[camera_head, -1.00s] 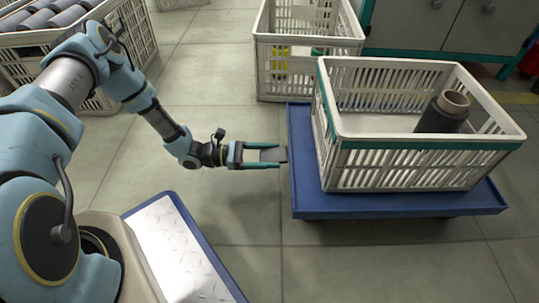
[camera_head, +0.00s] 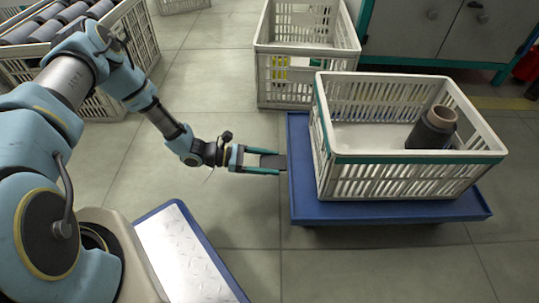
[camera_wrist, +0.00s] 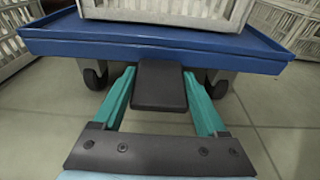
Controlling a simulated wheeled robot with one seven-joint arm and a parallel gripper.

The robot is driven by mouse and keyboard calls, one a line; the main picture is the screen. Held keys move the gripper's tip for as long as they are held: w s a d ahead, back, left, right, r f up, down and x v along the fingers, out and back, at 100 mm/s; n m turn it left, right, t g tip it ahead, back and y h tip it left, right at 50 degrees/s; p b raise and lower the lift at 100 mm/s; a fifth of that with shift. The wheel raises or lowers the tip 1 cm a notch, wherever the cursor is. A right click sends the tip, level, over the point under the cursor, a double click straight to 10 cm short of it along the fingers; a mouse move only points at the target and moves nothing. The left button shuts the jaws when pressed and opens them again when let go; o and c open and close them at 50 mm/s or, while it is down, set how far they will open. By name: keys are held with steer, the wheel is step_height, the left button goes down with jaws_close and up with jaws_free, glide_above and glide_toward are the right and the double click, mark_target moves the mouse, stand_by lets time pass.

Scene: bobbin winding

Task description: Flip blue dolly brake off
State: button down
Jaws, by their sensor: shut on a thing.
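The blue dolly (camera_head: 390,212) stands on the floor right of centre, and its front edge (camera_wrist: 150,42) spans the top of the wrist view. Its brake is a dark grey pedal (camera_wrist: 159,85) sticking out from the middle of that edge. It also shows at the dolly's left side in the head view (camera_head: 272,161). My gripper (camera_head: 279,163) is shut on the brake pedal, with one teal finger on each side of it. The exact contact at the fingertips (camera_wrist: 159,76) is hard to see. The underside of the pedal is hidden.
A white crate (camera_head: 415,174) with a dark bobbin (camera_head: 432,130) rides on the dolly. Another crate (camera_head: 306,88) stands behind, and one with several rollers (camera_head: 140,45) stands at the upper left. A grey cabinet (camera_head: 450,30) is at the back.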

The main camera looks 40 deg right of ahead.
steer(key=shift+r+t+y+p, duration=0.75)
steer(key=shift+r+p, duration=0.2)
steer(key=shift+p, duration=1.55)
steer(key=shift+s+d+t+y+p, duration=0.1)
steer(key=shift+t+y+p, duration=0.25)
steer(key=shift+p, duration=0.6)
steer(key=shift+f+y, duration=0.1)
steer(key=shift+y, duration=0.2)
jaws_free()
steer(key=p+v, duration=0.3)
steer(key=v, duration=0.7)
steer(key=shift+w+a, duration=0.2)
steer(key=shift+a, duration=0.1)
